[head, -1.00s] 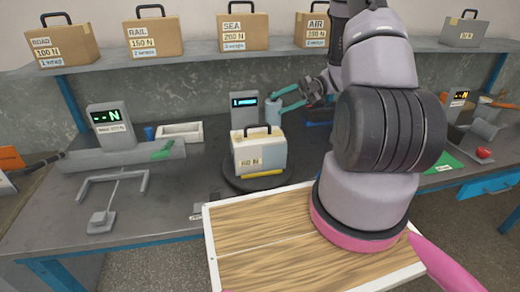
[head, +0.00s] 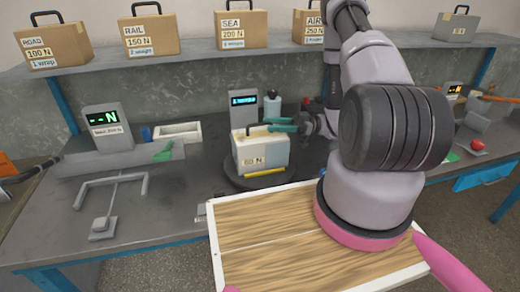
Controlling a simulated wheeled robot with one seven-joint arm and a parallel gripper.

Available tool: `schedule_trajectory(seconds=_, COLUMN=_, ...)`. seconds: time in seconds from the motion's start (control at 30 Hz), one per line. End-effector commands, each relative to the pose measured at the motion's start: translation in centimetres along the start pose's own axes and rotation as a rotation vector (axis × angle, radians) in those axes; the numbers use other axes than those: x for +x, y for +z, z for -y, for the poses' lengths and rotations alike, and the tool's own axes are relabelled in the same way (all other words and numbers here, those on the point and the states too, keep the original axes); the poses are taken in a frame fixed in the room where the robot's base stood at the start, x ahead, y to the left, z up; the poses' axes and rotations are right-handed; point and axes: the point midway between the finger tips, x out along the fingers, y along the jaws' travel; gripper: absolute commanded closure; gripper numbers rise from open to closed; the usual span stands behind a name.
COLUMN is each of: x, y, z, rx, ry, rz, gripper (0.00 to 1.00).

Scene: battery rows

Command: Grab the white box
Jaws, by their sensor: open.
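The white box (head: 261,154) has a tan patch, a dark handle on top and a label on its lower front. It sits upright on a dark round turntable (head: 236,182) on the workbench. My gripper (head: 270,126) has teal fingers and is open. It reaches in from the right at the height of the box's top, by the handle. Whether the fingers touch the box or the handle I cannot tell. My arm hides the bench to the right of the box.
A grey display unit (head: 243,104) and a bottle (head: 272,106) stand behind the box. A white tray (head: 178,132) and a grey force gauge (head: 108,128) are to the left. Cardboard boxes (head: 241,29) line the shelf above. A wooden board (head: 265,225) lies in front.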

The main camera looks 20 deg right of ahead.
Motion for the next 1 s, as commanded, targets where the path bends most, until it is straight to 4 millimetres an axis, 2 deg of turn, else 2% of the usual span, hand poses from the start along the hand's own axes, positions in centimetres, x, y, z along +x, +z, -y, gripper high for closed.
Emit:
schedule_trajectory(seconds=0.2, x=3.4, y=0.1, z=-0.1, rx=-0.001, ry=-0.004, rz=-0.001, gripper=0.5)
schedule_trajectory(seconds=0.3, x=4.3, y=0.1, z=-0.1, rx=0.0, ry=-0.003, rz=-0.001, gripper=0.5)
schedule_trajectory(seconds=0.57, x=4.6, y=0.1, z=-0.2, rx=-0.001, ry=-0.001, rz=0.0, gripper=0.5)
schedule_trajectory(seconds=0.67, x=4.6, y=0.1, z=-0.2, rx=-0.001, ry=-0.001, rz=0.0, gripper=0.84)
schedule_trajectory(seconds=0.7, x=4.6, y=0.1, z=-0.2, rx=-0.001, ry=-0.001, rz=0.0, gripper=1.0)
schedule_trajectory(seconds=1.0, x=4.6, y=0.1, z=-0.2, rx=-0.001, ry=-0.001, rz=0.0, gripper=1.0)
